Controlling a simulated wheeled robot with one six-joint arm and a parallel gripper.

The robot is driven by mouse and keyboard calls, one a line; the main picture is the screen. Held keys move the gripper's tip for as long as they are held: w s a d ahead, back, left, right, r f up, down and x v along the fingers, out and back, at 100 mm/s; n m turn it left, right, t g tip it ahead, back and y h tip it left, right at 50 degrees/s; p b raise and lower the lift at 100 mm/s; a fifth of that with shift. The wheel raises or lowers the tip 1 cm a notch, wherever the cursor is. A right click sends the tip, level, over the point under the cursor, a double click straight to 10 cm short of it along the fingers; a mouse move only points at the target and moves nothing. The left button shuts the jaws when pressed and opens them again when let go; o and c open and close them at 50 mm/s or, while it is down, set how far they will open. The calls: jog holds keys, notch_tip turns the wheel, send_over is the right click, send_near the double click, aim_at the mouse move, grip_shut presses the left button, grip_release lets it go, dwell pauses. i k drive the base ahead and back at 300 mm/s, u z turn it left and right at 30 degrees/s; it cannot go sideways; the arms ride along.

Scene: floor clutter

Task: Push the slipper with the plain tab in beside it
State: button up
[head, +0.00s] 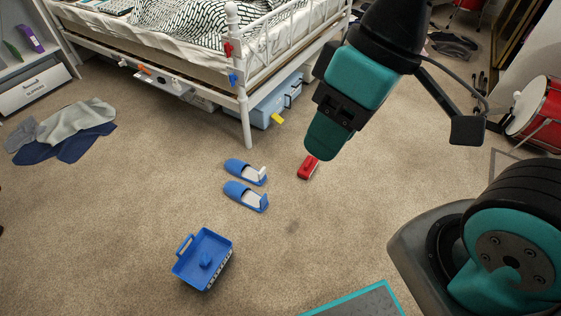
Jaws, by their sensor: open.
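Two blue slippers with pale insides lie side by side on the carpet, both toes pointing left. The farther slipper (240,168) is nearer the bed, and the nearer slipper (240,192) is just below it in the picture with a small gap. Each has an upright tab at its right end; the tabs are too small to tell which is plain. My gripper (325,142) hangs from the upper right, to the right of the slippers and apart from them. It is open, with nothing seen in it; its far side is hidden.
A small red object (308,168) lies right of the slippers, below my gripper. A blue basket (185,270) stands lower left of them. The white bed frame (243,110) with a blue box (268,105) beneath is behind. Crumpled clothes (65,145) lie left. Carpet around the slippers is clear.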

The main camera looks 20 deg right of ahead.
aim_at(237, 191)
jog(key=z, duration=0.05)
jog(key=i, duration=0.85)
jog(key=u, duration=0.2)
